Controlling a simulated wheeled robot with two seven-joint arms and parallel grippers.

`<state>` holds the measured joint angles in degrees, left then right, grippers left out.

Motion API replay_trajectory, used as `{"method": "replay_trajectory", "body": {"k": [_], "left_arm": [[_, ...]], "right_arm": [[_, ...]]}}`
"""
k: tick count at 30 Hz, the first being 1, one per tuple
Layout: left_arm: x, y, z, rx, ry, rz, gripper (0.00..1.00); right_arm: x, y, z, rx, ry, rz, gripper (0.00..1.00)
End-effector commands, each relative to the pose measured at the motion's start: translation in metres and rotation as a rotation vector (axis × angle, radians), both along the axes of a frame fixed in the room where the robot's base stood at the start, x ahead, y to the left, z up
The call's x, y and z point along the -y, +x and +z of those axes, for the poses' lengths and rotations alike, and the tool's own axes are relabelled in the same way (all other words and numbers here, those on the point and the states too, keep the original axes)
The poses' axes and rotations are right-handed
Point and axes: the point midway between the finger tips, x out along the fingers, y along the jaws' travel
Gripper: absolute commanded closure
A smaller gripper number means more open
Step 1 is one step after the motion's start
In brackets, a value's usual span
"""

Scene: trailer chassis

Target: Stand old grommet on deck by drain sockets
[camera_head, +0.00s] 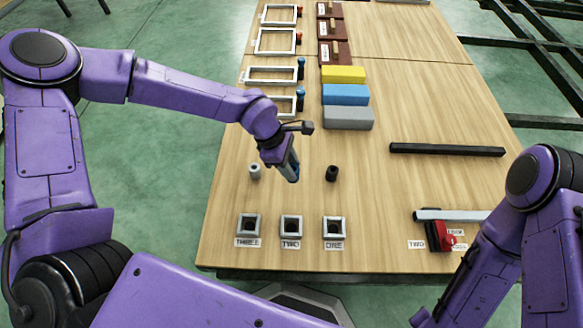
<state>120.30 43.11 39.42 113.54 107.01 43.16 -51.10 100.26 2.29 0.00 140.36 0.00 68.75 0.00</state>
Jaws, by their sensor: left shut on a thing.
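My left gripper (292,174) points down over the table between two small upright cylinders. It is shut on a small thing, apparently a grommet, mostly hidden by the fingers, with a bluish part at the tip. A pale grey hollow grommet (255,172) stands to its left and a black grommet (332,173) to its right, both apart from it. Three square metal drain sockets with dark openings sit in a row nearer the front edge, labelled THREE (248,225), TWO (291,227) and ONE (334,229). My right arm shows at the lower right; its gripper is out of frame.
The wooden table (400,210) is bare right of the black grommet. A black bar (447,149) lies at right; a grey bar (452,215) and red-and-black part (439,237) lie below it. Yellow (344,75), blue (346,95) and grey (348,118) blocks and metal frames (275,42) stand farther back.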

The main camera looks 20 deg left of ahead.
Motion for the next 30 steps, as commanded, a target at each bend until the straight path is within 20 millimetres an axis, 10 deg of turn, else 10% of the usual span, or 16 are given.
{"method": "replay_trajectory", "body": {"k": [12, 28, 29, 30], "left_arm": [[-0.018, 0.061, -0.068, -0.002, 0.002, 0.000, 0.94], [-0.018, 0.061, -0.101, -0.001, 0.000, -0.002, 0.94], [-0.018, 0.061, -0.099, -0.001, 0.000, -0.002, 0.54], [-0.018, 0.061, -0.099, -0.001, 0.000, -0.002, 0.41]], "right_arm": [[0.000, 0.000, -0.019, 0.000, 0.000, 0.000, 0.57], [0.000, 0.000, -0.026, 0.000, 0.000, 0.000, 0.57], [0.000, 0.000, -0.025, 0.000, 0.000, 0.000, 0.57], [0.000, 0.000, -0.025, 0.000, 0.000, 0.000, 0.57]]}}
